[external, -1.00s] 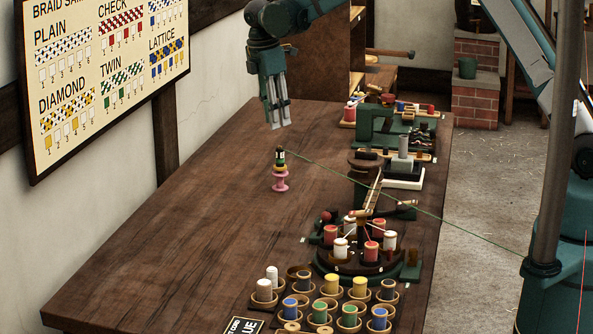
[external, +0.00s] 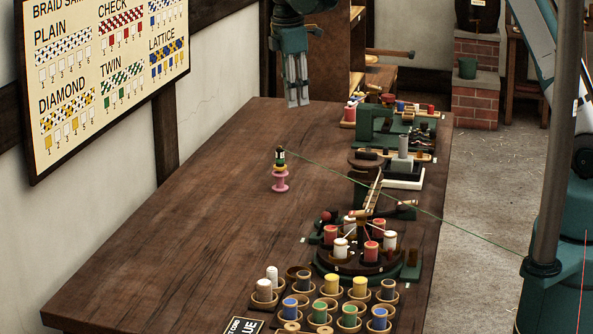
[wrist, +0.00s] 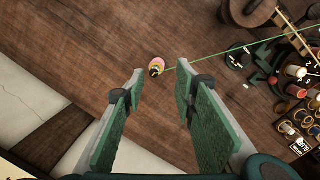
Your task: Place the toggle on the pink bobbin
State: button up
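The pink bobbin (external: 280,184) stands upright on the open part of the bench. On top of it sits a small dark piece with a yellow band below it, which looks like the toggle (external: 280,155). A thin green line runs from this piece off to the right. From above, the wrist view shows the pink bobbin (wrist: 158,63) with the dark toggle (wrist: 156,70) over it. My gripper (external: 298,103) is high behind the bobbin, apart from it. Its fingers are spread and empty in the wrist view (wrist: 160,70).
The wooden bench (external: 190,240) is clear around the bobbin. A round braiding stand (external: 362,255) with red and white bobbins and several cups of coloured spools (external: 320,310) stand front right. A green machine (external: 375,125) is at the back right. A wall board (external: 105,75) hangs left.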

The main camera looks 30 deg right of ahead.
jog(key=s+d+r+m+t+y, duration=0.15)
jog(key=s+d+r+m, duration=0.25)
jog(key=s+d+r, duration=0.5)
jog(key=s+d+r+m+t+h, duration=0.1)
jog(key=s+d+r+m+t, duration=0.15)
jog(key=s+d+r, duration=0.6)
jog(key=s+d+f+m+t, duration=0.1)
jog(key=s+d+f+m, duration=0.1)
jog(key=s, duration=0.7)
jog(key=s+d+f+m, duration=0.2)
jog(key=s+m, duration=0.2)
jog(key=s, duration=0.5)
jog(key=s+d+f+m+t, duration=0.1)
jog(key=s+d+f+m, duration=0.1)
jog(key=s, duration=0.7)
jog(key=shift+s+d+m+t+y, duration=0.35)
jog(key=shift+d+m, duration=0.25)
jog(key=shift+m, duration=0.25)
jog(key=shift+f, duration=0.15)
notch_tip(320, 180, down, 4)
jog(key=b, duration=0.4)
jog(key=shift+f+b, duration=0.2)
jog(key=shift+b, duration=0.1)
